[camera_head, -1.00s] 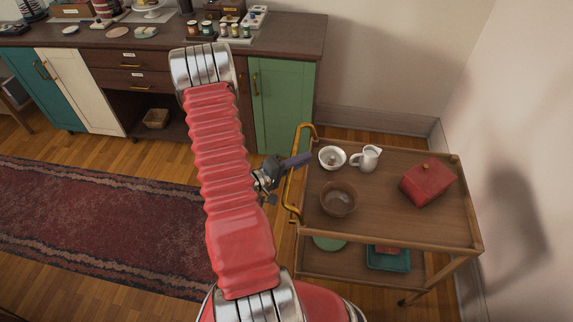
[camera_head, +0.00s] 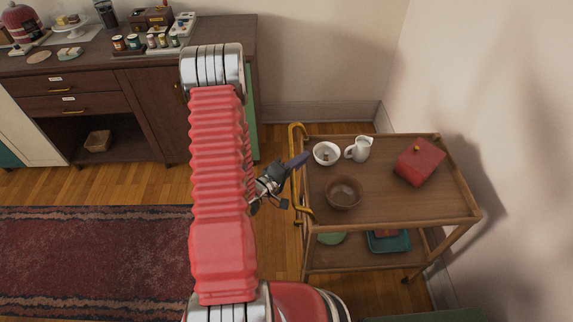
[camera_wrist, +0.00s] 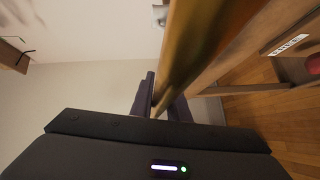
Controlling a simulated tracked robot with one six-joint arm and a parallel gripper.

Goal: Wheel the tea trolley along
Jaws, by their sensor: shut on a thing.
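The wooden tea trolley (camera_head: 400,203) has two shelves and stands at the right in the head view. Its brass handle (camera_head: 297,140) curves up at the left end. My gripper (camera_head: 295,163) is shut on this handle. In the wrist view the handle (camera_wrist: 188,50) runs up from the dark fingers (camera_wrist: 160,100). The top shelf holds a white bowl (camera_head: 326,153), a white jug (camera_head: 359,149), a brown bowl (camera_head: 343,193) and a red box (camera_head: 420,161). The lower shelf holds a green dish (camera_head: 331,238) and a teal tray (camera_head: 388,242), partly hidden.
A dark sideboard (camera_head: 140,90) with jars and a cake stand runs along the back wall. A red patterned rug (camera_head: 90,260) lies at the left. The right wall (camera_head: 480,120) is close to the trolley. Bare wooden floor (camera_head: 160,187) shows between rug and sideboard.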

